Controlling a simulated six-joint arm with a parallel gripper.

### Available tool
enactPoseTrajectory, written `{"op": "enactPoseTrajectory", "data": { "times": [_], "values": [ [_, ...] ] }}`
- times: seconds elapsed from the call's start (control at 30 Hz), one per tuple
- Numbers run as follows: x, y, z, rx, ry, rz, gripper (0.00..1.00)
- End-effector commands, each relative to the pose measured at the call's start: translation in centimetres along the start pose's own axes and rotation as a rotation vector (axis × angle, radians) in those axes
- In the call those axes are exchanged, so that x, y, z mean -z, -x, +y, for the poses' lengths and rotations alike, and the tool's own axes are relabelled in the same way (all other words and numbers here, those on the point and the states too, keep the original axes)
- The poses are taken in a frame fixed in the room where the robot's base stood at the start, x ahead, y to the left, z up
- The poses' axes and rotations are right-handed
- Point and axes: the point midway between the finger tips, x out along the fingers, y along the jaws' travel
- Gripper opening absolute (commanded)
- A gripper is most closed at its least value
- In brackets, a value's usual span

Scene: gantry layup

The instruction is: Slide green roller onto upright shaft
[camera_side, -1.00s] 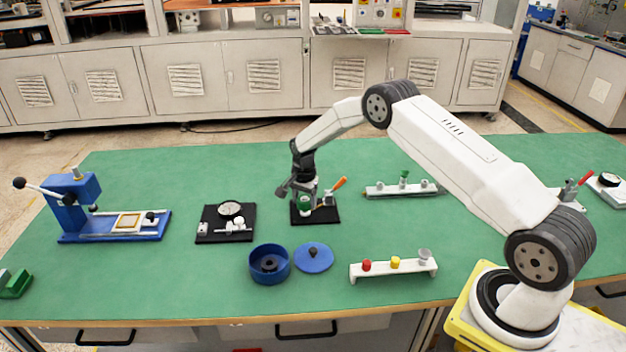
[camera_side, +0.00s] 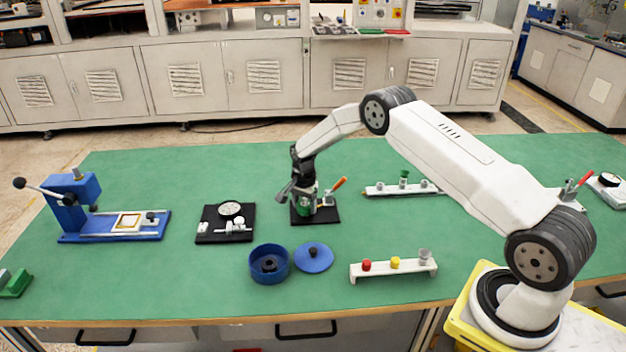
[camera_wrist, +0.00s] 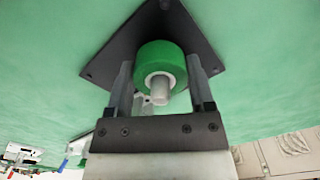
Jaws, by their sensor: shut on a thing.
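The green roller (camera_wrist: 158,62) with a white inner ring shows in the wrist view between my two fingers. The tip of the grey shaft (camera_wrist: 160,90) comes through the roller's bore, so the roller is around the shaft. The black base plate (camera_wrist: 112,66) lies behind it; in the side view this plate (camera_side: 327,216) rests flat on the green table. My gripper (camera_wrist: 160,80) is shut on the roller's sides. In the side view my gripper (camera_side: 303,196) partly hides the roller and the shaft. Whether the roller touches the plate cannot be told.
An orange-handled clamp (camera_side: 338,185) stands on the plate, right of my gripper. A black plate with a round dial (camera_side: 230,209) lies to the left. A blue pot (camera_side: 269,263) and blue lid (camera_side: 314,258) are in front. A white rack (camera_side: 393,269) sits front right.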

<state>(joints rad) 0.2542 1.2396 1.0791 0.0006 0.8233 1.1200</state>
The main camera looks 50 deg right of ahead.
Motion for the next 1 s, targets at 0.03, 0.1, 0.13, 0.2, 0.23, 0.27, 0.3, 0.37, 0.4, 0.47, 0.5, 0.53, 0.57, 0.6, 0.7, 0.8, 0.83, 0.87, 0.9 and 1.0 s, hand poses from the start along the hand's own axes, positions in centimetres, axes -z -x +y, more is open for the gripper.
{"op": "enactPoseTrajectory", "data": {
  "times": [0.03,0.1,0.13,0.2,0.23,0.27,0.3,0.37,0.4,0.47,0.5,0.53,0.57,0.6,0.7,0.8,0.83,0.87,0.9,1.0],
  "values": [
    [0.0,-0.1,0.0,0.001,0.0,0.001,0.72],
    [0.0,-0.1,0.0,0.001,0.0,0.001,0.94],
    [0.0,-0.1,0.0,0.001,0.0,0.001,1.0],
    [0.0,-0.1,0.0,0.001,0.0,0.001,1.0],
    [0.0,-0.1,0.0,0.001,0.0,0.001,1.0],
    [0.0,-0.1,0.0,0.001,0.0,0.0,1.0],
    [0.0,-0.1,0.0,0.0,0.0,0.0,1.0],
    [0.0,0.0,0.0,0.0,0.0,0.0,1.0],
    [0.0,0.0,0.0,0.0,0.0,0.0,1.0],
    [0.0,0.1,0.0,0.0,0.0,0.0,1.0],
    [0.0,0.3,0.0,0.0,0.0,0.0,1.0],
    [0.0,0.4,0.0,0.0,0.0,0.0,1.0],
    [0.0,0.6,0.0,0.0,0.0,0.0,1.0],
    [0.0,0.8,0.0,0.0,0.0,0.0,1.0],
    [0.0,1.8,-0.1,0.003,0.0,0.001,1.0],
    [0.0,2.9,-0.1,0.003,0.0,0.001,1.0],
    [0.0,3.3,-0.1,0.002,0.0,0.001,1.0],
    [0.0,3.7,0.0,0.002,0.0,0.001,1.0],
    [0.0,4.2,-0.1,0.003,0.0,0.001,1.0],
    [0.0,5.5,-0.1,0.003,0.0,0.002,1.0]
  ]
}}
